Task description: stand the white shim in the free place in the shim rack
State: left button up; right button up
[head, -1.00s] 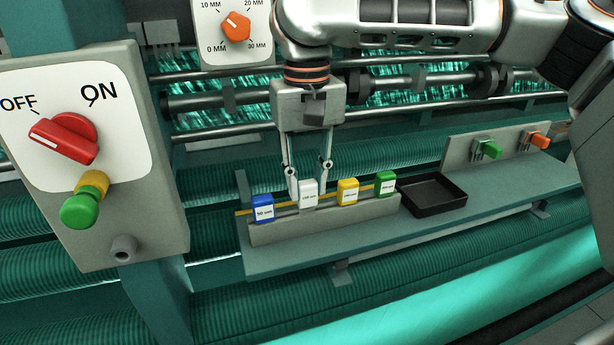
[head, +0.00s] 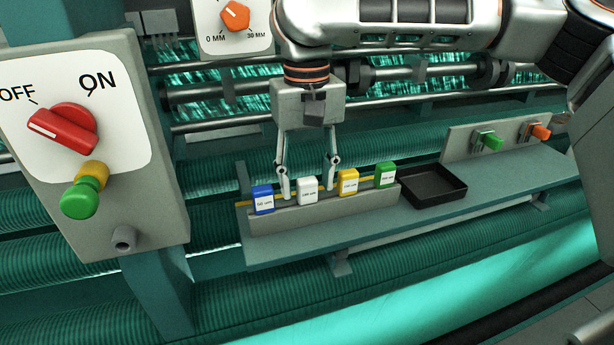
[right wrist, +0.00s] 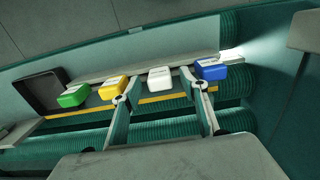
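The white shim (head: 307,190) stands upright in the shim rack (head: 330,212), between the blue shim (head: 263,199) and the yellow shim (head: 348,182). The green shim (head: 385,174) stands at the rack's right end. My right gripper (head: 308,188) is open, its fingers apart on either side of the white shim and clear of it. In the right wrist view the white shim (right wrist: 160,78) shows between the open fingers (right wrist: 160,92). My left gripper is not in view.
An empty black tray (head: 432,187) sits on the shelf (head: 450,212) right of the rack. Green (head: 489,141) and orange (head: 540,132) toggles are at the far right. A panel with a red switch (head: 65,128) and green button stands at the left.

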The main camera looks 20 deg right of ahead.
notch_tip(320, 180, up, 8)
jog(key=shift+f, duration=0.25)
dwell(0.5)
